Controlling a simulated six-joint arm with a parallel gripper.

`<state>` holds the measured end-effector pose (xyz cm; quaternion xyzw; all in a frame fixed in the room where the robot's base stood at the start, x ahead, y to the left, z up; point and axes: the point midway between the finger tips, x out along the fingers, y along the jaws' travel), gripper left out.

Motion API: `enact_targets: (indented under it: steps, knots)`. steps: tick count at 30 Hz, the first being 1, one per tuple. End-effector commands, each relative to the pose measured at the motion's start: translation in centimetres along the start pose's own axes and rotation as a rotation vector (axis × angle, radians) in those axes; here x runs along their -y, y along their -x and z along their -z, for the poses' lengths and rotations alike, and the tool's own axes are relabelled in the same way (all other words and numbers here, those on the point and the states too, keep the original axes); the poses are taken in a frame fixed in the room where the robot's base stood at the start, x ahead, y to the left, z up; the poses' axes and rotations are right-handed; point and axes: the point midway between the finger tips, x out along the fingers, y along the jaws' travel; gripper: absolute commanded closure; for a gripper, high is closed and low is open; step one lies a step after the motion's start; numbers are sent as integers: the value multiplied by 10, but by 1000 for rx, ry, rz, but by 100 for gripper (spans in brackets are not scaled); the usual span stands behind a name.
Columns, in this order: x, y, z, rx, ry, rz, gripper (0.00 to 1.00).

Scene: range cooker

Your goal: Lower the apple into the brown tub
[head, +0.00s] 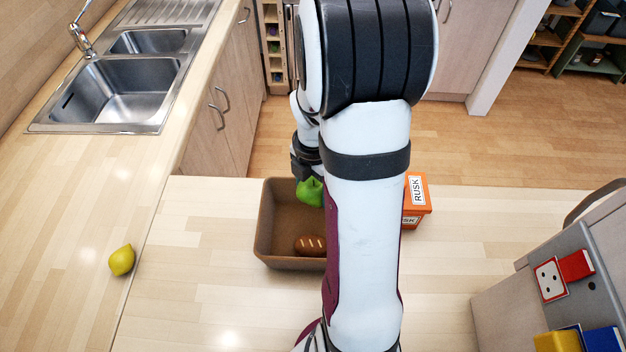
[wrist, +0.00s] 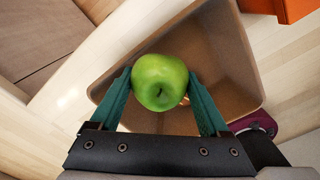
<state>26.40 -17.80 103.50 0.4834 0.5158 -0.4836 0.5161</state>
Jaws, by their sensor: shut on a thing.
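A green apple (wrist: 160,82) is held between the two teal fingers of my gripper (wrist: 161,90) in the wrist view. In the head view the apple (head: 310,191) shows beside my arm, over the back part of the brown tub (head: 262,232). The tub stands on the wooden counter, and its wall also shows in the wrist view (wrist: 245,65). My gripper is shut on the apple; in the head view my arm hides most of it and the tub's right side. How high the apple is above the tub floor is hard to tell.
A bread loaf (head: 310,245) lies in the tub's front part. An orange RUSK box (head: 416,198) stands right of my arm. A lemon (head: 122,260) lies on the counter at left. A grey unit with coloured blocks (head: 560,290) stands at right.

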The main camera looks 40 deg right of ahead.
Motion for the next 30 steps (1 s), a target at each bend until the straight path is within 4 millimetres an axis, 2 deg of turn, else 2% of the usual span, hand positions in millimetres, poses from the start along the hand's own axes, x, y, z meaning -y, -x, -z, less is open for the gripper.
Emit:
enact_targets:
  steps: [14, 30]
  knots:
    - [0, -32, 0, -1, 0, 1, 83]
    - [0, -33, 0, 0, 0, 0, 83]
